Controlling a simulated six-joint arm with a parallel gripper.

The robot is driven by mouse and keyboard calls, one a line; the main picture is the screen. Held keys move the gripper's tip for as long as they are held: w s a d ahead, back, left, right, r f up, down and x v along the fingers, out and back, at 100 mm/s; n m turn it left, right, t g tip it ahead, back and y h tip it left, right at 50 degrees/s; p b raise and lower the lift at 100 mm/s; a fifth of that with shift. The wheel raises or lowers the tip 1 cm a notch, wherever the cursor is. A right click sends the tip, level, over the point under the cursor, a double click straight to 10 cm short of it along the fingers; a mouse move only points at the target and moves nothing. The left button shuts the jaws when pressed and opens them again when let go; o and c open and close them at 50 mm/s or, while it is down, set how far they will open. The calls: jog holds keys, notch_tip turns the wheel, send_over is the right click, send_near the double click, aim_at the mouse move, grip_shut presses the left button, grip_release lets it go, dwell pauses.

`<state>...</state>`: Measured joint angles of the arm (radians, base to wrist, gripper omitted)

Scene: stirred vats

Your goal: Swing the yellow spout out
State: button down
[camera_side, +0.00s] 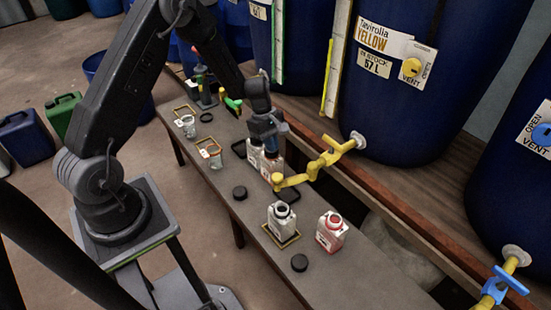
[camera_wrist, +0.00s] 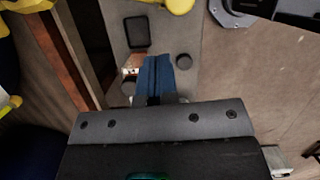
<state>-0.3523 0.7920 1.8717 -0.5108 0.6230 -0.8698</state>
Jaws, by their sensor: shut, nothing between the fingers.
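The yellow spout (camera_side: 308,169) reaches out from the blue vat marked YELLOW (camera_side: 400,75) over the bench, its outer end (camera_side: 278,181) toward the bench's middle. Its yellow tap handle (camera_side: 337,149) is near the vat wall. My gripper (camera_side: 271,153) is shut and empty, pointing down beside the spout, just behind its outer end in the side view. I cannot tell whether they touch. In the wrist view the blue fingers (camera_wrist: 156,62) are together, and a yellow rounded piece (camera_wrist: 180,5), likely the spout's end, shows at the top edge.
Bottles stand near my fingers; one red-marked bottle (camera_side: 271,167) is close below them. A white open bottle (camera_side: 281,219) and a red-capped bottle (camera_side: 330,232) stand at the front. Black caps (camera_side: 299,262) lie on the bench. A blue tap (camera_side: 502,286) is at lower right.

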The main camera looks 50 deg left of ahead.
aim_at(293, 181)
jog(key=w+a+r+m+g, duration=0.2)
jog(key=w+a+r+m, duration=0.15)
jog(key=m, duration=0.35)
jog(key=s+d+f, duration=0.3)
jog(key=d+f, duration=0.3)
jog(key=f, duration=0.3)
jog(key=shift+s+d, duration=0.2)
jog(key=shift+s, duration=0.1)
